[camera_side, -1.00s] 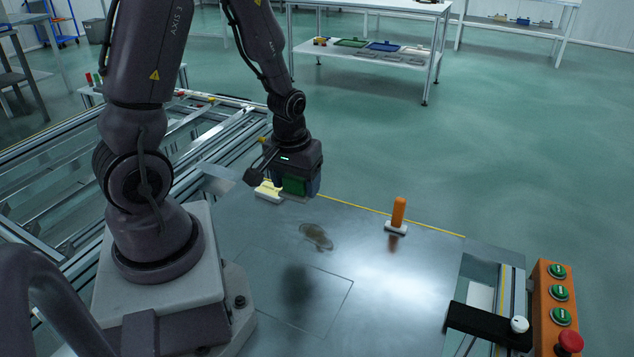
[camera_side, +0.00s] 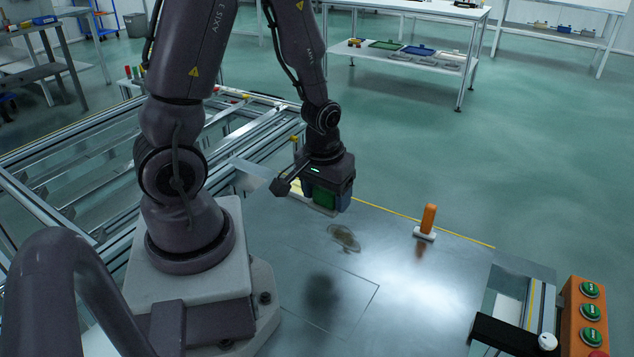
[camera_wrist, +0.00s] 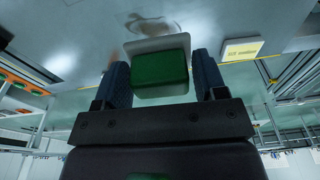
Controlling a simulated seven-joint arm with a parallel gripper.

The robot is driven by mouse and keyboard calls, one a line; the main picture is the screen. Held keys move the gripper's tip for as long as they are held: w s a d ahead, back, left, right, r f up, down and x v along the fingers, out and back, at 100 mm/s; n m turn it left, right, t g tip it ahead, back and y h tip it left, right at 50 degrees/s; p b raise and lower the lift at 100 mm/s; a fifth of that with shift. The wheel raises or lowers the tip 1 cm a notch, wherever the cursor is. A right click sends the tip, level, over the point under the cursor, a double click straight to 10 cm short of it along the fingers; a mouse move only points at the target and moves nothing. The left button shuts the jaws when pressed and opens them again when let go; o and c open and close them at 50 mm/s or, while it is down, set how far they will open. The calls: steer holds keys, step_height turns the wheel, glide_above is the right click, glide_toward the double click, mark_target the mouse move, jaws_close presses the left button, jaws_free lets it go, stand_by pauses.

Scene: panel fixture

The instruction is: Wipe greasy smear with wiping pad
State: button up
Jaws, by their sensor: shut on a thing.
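The wiping pad has a green block-shaped grip (camera_side: 324,199) over a pale flat base. In the wrist view the green grip (camera_wrist: 160,75) sits between my two blue fingers, with the pale base beyond it. My gripper (camera_side: 327,196) is shut on this grip and holds the pad above the metal panel (camera_side: 400,275). The greasy smear (camera_side: 343,238) is a brownish, patchy mark on the panel, below and slightly right of the pad in the side view. In the wrist view the smear (camera_wrist: 152,26) shows past the pad, partly hidden by it.
An orange-handled tool with a white base (camera_side: 427,222) stands upright on the panel, right of the smear. An orange button box (camera_side: 582,315) is at the right edge. Panel around the smear is clear.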

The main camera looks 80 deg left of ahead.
glide_above(366, 247)
step_height(366, 247, down, 4)
steer(key=shift+n, duration=0.4)
steer(key=shift+a+f, duration=0.15)
steer(key=shift+f, duration=3.35)
steer(key=shift+s+a+f, duration=0.1)
steer(key=shift+a+f, duration=0.1)
steer(key=shift+a, duration=0.05)
steer(key=shift+c, duration=0.3)
steer(key=shift+s+a, duration=3.45)
steer(key=shift+s, duration=0.05)
steer(key=shift+w+d+f, duration=0.1)
steer(key=shift+w+d, duration=3.65)
steer(key=shift+d, duration=0.1)
steer(key=shift+s+a, duration=0.25)
steer(key=shift+s, duration=0.25)
steer(key=shift+s+a, duration=0.25)
steer(key=shift+s, duration=0.2)
steer(key=shift+s+a, duration=2.9)
steer(key=shift+w+d, duration=3.5)
steer(key=shift+w, duration=0.1)
step_height(366, 247, up, 8)
steer(key=shift+r, duration=0.2)
